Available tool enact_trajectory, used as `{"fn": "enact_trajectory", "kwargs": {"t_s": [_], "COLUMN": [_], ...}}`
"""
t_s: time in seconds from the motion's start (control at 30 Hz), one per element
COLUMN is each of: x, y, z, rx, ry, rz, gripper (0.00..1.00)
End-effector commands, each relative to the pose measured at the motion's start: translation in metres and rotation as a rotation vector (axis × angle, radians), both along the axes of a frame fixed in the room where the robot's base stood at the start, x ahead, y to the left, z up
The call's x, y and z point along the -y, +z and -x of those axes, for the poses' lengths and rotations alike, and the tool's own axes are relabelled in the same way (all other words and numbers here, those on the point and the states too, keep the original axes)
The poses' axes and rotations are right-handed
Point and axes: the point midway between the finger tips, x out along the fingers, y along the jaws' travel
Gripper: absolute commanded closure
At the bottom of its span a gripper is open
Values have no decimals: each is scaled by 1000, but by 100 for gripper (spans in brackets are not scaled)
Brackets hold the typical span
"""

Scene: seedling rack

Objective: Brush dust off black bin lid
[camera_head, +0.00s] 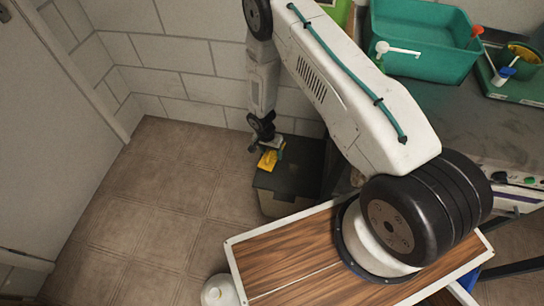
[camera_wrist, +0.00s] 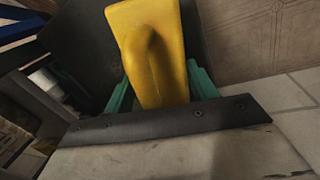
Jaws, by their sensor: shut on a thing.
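My gripper (camera_head: 272,150) is at the lid, seen from above and behind. It is shut on a yellow brush (camera_head: 268,160), which is over the lid's left part; I cannot tell whether it touches the lid. In the wrist view the yellow brush (camera_wrist: 150,45) sits between the teal fingers of my gripper (camera_wrist: 160,85), and a dark surface lies behind it. The brush's bristles are hidden. I cannot make out dust on the lid.
A bench (camera_head: 440,118) at the right holds a teal tub (camera_head: 425,65), a white-handled tool (camera_head: 400,50) and a green tray (camera_head: 520,90). A white jug (camera_head: 218,291) is at the bottom. Open floor (camera_head: 150,200) lies left of the bin.

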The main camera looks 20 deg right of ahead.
Motion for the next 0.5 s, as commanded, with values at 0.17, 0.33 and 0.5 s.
{"fn": "enact_trajectory", "kwargs": {"t_s": [0.17,0.33,0.5], "x": [6,5,4], "y": [15,30,45], "z": [1,2,1], "rx": [-2,-3,-3], "ry": [-8,-7,-5], "rz": [0,1,1], "gripper": [80,80,80]}}
